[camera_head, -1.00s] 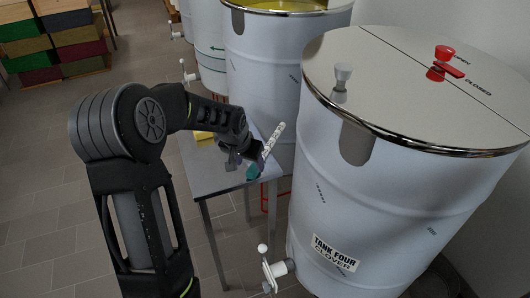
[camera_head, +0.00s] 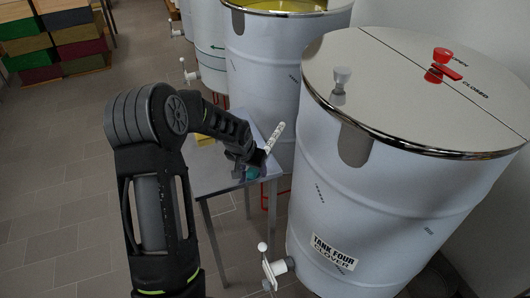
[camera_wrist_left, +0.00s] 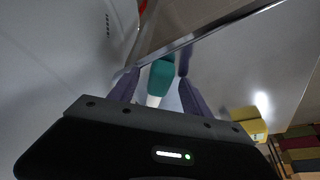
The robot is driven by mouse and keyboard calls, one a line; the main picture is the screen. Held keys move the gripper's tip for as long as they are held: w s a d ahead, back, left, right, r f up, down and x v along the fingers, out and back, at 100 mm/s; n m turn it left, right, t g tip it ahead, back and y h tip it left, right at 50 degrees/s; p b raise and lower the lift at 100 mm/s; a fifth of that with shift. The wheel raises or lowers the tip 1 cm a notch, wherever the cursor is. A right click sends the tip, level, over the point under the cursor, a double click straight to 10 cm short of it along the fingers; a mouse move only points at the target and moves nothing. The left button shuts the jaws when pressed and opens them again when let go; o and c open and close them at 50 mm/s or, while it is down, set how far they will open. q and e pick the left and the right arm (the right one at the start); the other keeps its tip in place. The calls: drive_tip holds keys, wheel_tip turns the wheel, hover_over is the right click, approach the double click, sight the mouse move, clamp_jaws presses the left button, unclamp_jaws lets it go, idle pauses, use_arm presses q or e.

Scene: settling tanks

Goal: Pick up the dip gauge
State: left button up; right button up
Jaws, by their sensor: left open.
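The gripper hides part of the gauge. My right gripper is not in view.
The grey table (camera_head: 206,180) stands close beside the large white tank marked Tank Four (camera_head: 390,215), whose tap (camera_head: 270,268) juts out. A yellow block (camera_wrist_left: 250,124) lies on the table. Other tanks (camera_head: 262,85) stand behind.

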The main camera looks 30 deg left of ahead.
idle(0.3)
use_arm(q)
clamp_jaws()
idle(0.5)
